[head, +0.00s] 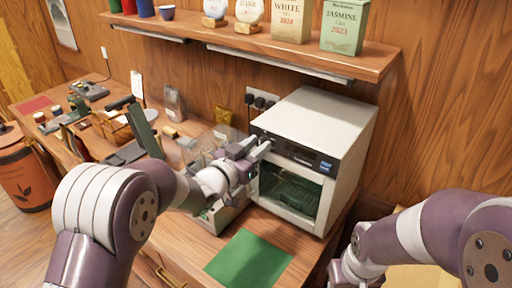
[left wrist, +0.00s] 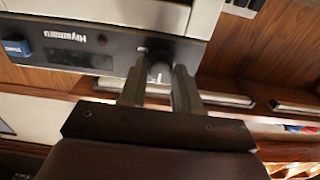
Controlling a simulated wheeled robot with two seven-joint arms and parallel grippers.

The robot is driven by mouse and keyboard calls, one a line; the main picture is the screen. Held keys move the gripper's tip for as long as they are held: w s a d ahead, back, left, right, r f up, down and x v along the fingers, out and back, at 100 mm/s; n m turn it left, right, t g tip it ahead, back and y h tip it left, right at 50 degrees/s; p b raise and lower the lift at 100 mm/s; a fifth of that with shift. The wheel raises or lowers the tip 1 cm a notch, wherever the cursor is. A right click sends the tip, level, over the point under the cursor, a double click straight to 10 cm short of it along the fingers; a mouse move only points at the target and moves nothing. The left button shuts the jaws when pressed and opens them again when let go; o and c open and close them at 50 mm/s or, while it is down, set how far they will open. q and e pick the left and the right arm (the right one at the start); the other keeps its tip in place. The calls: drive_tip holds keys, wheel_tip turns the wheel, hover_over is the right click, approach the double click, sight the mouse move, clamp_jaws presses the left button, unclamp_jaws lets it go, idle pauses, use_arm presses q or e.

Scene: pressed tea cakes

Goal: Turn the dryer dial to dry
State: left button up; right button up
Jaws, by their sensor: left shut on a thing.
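The dryer (head: 318,130) is a white box with a dark control panel (head: 296,154) and a glass door (head: 290,188), standing on the right of the counter. My left gripper (head: 264,145) is at the left end of the panel. In the left wrist view the dial (left wrist: 159,72) is a dark round knob between the two fingers of my left gripper (left wrist: 160,88), which is shut on it. The dial's pointer and any markings cannot be read. My right arm (head: 430,235) is at the lower right, and its gripper (head: 345,272) is partly cut off by the frame edge.
A green mat (head: 248,259) lies on the counter in front of the dryer. A shelf (head: 290,48) with tins and boxes runs above. Clear containers stand left of the dryer, close to my left forearm. A blue button (left wrist: 16,47) sits on the panel's other end.

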use_arm(q)
drive_tip(key=shift+s+d+f+m+b, duration=0.1)
drive_tip(key=shift+f+m+b, duration=0.1)
drive_tip(key=shift+m+b, duration=5.65)
drive_tip(key=shift+f+m+b, duration=0.15)
drive_tip(key=shift+m+b, duration=5.55)
drive_tip(key=shift+m, duration=0.15)
drive_tip(key=o, duration=1)
drive_tip(key=shift+r, duration=0.1)
drive_tip(key=b+v, duration=0.1)
drive_tip(key=v, duration=1.1)
drive_tip(key=shift+s, duration=0.3)
